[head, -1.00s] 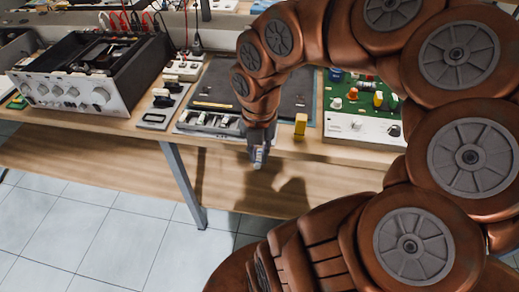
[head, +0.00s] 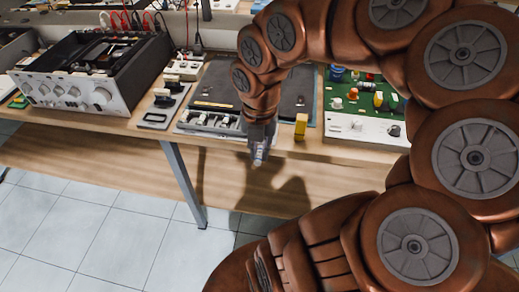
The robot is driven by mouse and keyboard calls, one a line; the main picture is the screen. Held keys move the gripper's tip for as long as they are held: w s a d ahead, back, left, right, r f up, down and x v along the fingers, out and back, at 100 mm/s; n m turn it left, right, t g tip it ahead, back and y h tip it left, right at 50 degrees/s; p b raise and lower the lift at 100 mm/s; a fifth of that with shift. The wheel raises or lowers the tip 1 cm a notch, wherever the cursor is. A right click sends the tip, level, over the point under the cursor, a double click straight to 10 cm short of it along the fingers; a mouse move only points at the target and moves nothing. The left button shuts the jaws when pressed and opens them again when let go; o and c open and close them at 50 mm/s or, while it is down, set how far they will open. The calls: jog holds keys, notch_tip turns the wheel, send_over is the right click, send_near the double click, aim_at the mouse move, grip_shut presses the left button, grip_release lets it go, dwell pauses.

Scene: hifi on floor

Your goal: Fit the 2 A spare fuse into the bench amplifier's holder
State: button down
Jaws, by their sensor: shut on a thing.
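My gripper (head: 259,156) hangs from my copper-coloured arm, pointing down in front of the bench's front edge. It is shut on a small pale piece at its fingertips, which is probably the fuse; it is too small to read a rating. The bench amplifier (head: 62,92), an open black case with a silver knobbed front, stands at the left of the bench, well apart from my gripper. I cannot make out its fuse holder.
A small metal block with a plate (head: 154,117) lies between amplifier and tray. A yellow block (head: 301,126) stands right of my gripper. A green circuit board (head: 345,98) with a white panel (head: 347,127) is at the right. The wooden bench edge (head: 110,119) runs below them.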

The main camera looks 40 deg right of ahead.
aim_at(259, 154)
jog(key=shift+r+p, duration=1.55)
jog(key=shift+r, duration=1.7)
